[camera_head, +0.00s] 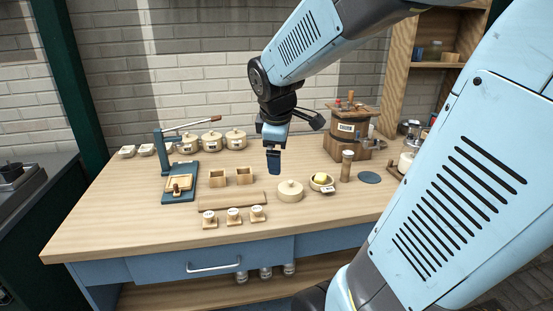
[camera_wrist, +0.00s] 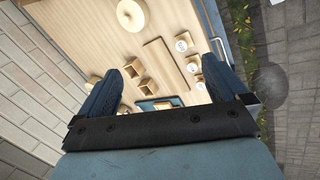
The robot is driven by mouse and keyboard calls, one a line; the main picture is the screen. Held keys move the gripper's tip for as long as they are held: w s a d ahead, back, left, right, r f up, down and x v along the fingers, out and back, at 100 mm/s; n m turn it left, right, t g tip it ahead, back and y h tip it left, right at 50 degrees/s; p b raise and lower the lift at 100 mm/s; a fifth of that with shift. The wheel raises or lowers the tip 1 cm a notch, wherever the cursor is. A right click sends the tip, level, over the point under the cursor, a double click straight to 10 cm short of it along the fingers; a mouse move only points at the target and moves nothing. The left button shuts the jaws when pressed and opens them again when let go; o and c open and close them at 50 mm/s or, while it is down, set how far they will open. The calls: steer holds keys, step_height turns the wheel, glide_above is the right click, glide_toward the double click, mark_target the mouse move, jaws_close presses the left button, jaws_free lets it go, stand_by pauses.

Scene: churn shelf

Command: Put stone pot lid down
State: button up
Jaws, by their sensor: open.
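A round pale pot (camera_head: 290,192) stands on the table, and its lid with a small knob (camera_head: 290,184) appears to lie on top of it. A round wooden shape at the top of the wrist view (camera_wrist: 130,14) looks like this lidded pot. My gripper (camera_head: 273,168) hangs pointing down above the table, behind and left of the pot. In the wrist view its two dark fingers (camera_wrist: 155,90) stand wide apart with nothing between them. No separate lid shows in the grip.
Two small wooden boxes (camera_head: 232,178), a flat board (camera_head: 231,201) and several stamps (camera_head: 233,215) lie left of the pot. A butter bowl (camera_head: 321,184) and a wooden mill (camera_head: 347,167) are at its right. A blue press (camera_head: 180,184) stands at left, a churn (camera_head: 350,128) behind.

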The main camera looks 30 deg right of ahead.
steer(key=s+a+r+m+y, duration=0.1)
steer(key=s+a+r+m, duration=0.1)
steer(key=s+m, duration=0.3)
steer(key=s+a+r+m+t+y, duration=0.1)
steer(key=s+a+r+m, duration=0.1)
steer(key=s+a+m, duration=0.2)
steer(key=s+m, duration=0.1)
steer(key=s, duration=0.1)
steer(key=shift+s+a+r+m+t, duration=0.2)
steer(key=shift+s+a+m+t, duration=0.05)
steer(key=shift+s+m+t, duration=0.1)
